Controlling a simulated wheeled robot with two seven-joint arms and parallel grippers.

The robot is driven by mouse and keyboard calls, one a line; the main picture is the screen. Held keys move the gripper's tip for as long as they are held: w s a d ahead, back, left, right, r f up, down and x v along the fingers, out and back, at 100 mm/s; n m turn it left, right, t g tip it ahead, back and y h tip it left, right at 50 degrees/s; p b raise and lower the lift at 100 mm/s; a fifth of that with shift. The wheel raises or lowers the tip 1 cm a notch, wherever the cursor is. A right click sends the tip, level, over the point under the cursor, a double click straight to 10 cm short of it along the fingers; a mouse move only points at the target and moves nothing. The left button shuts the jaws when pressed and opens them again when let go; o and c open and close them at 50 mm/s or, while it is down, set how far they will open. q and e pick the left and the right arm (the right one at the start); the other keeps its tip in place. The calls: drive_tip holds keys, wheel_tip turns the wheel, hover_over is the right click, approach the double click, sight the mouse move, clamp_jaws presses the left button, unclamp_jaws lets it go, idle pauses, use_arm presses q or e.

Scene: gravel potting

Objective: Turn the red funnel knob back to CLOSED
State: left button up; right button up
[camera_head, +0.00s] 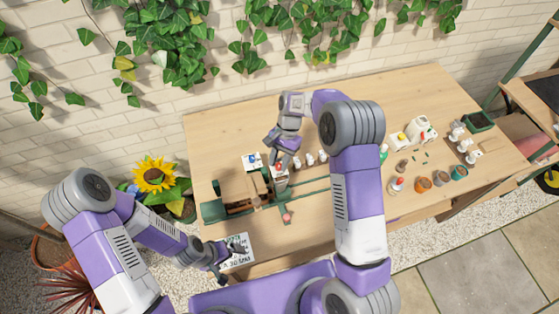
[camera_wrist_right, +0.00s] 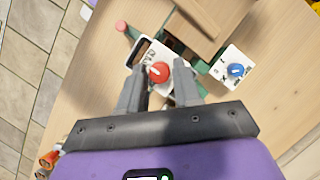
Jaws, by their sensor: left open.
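The red knob (camera_wrist_right: 158,72) sits on a white plate (camera_wrist_right: 146,84) with small dark lettering in the right wrist view; I cannot read its setting. My right gripper (camera_wrist_right: 160,82) is open, its two fingers apart on either side of the knob, with gaps showing between them and it. In the head view the right gripper (camera_head: 280,163) points down over the wooden-and-green stand, hiding much of the knob. My left gripper (camera_head: 222,262) is open and empty at the table's front left edge, beside a printed white card (camera_head: 238,246).
A second white plate with a blue knob (camera_wrist_right: 236,70) stands close by. A pink ball-ended lever (camera_head: 287,217) sticks out of the green frame (camera_head: 212,211). Several small pots and bottles stand on the right of the table (camera_head: 430,90). A sunflower (camera_head: 154,174) stands at left.

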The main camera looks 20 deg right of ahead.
drive_tip(key=shift+o, duration=1.2)
use_arm(q)
drive_tip(key=shift+f, duration=0.1)
use_arm(e)
drive_tip(key=v, duration=0.7)
drive_tip(key=shift+r, duration=0.2)
